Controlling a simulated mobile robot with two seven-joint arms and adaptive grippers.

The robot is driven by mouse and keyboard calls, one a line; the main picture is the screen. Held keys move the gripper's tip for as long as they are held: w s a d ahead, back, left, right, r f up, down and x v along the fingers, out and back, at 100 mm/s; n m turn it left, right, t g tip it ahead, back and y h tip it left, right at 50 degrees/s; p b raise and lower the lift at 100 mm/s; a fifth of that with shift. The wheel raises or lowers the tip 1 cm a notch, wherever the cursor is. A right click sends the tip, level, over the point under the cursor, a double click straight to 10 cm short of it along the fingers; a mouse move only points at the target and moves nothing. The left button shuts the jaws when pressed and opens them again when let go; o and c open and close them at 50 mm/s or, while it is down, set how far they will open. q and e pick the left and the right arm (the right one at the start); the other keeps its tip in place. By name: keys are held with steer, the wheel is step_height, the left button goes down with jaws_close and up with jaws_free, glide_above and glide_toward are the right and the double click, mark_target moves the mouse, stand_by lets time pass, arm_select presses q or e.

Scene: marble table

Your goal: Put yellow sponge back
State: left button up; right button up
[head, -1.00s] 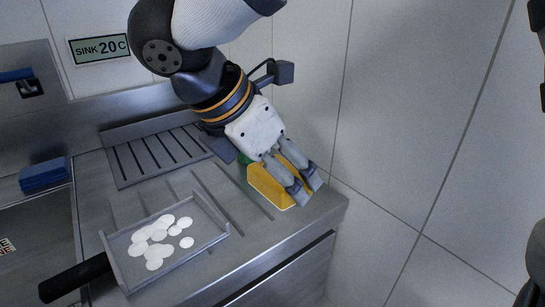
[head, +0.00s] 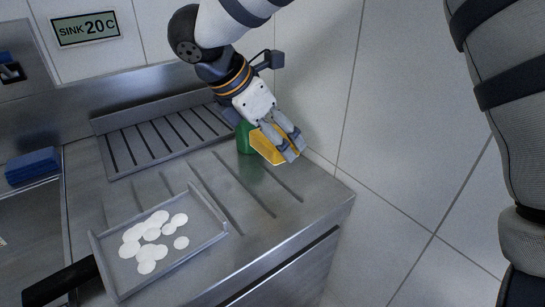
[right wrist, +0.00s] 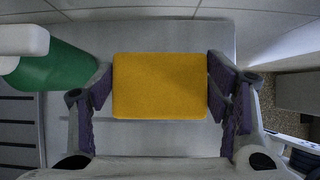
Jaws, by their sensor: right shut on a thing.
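The yellow sponge (head: 265,147) is held by my right gripper (head: 292,148) over the back right part of the metal counter, near the wall. In the right wrist view the sponge (right wrist: 160,86) sits flat between the purple finger pads, one at each side. The right gripper (right wrist: 160,95) is shut on it. I cannot tell whether the sponge's underside touches the counter. My left gripper is not in view.
A green bottle (head: 243,138) stands just left of the sponge; its white top (right wrist: 22,40) shows in the wrist view. A slotted drain rack (head: 165,140), a blue sponge (head: 33,166) and a tray (head: 205,240) with white discs lie further left. The counter's front right is clear.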

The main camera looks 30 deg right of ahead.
mark_target(250, 136)
steer(key=w+f, duration=0.1)
steer(key=w+d+f, duration=0.1)
steer(key=f, duration=0.1)
steer(key=w+f+b, duration=0.1)
steer(key=f, duration=0.1)
steer(key=shift+w+d+f, duration=0.25)
steer(key=shift+d, duration=0.1)
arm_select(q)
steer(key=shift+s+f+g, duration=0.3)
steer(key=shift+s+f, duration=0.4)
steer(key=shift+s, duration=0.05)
arm_select(e)
steer(key=shift+f, duration=1.15)
steer(key=shift+c, duration=0.6)
steer(key=o, duration=1.3)
steer(key=shift+f, duration=0.35)
steer(key=v, duration=1.2)
steer(key=shift+w+a+r, duration=0.1)
steer(key=shift+w+a, duration=0.05)
steer(key=shift+a, duration=0.1)
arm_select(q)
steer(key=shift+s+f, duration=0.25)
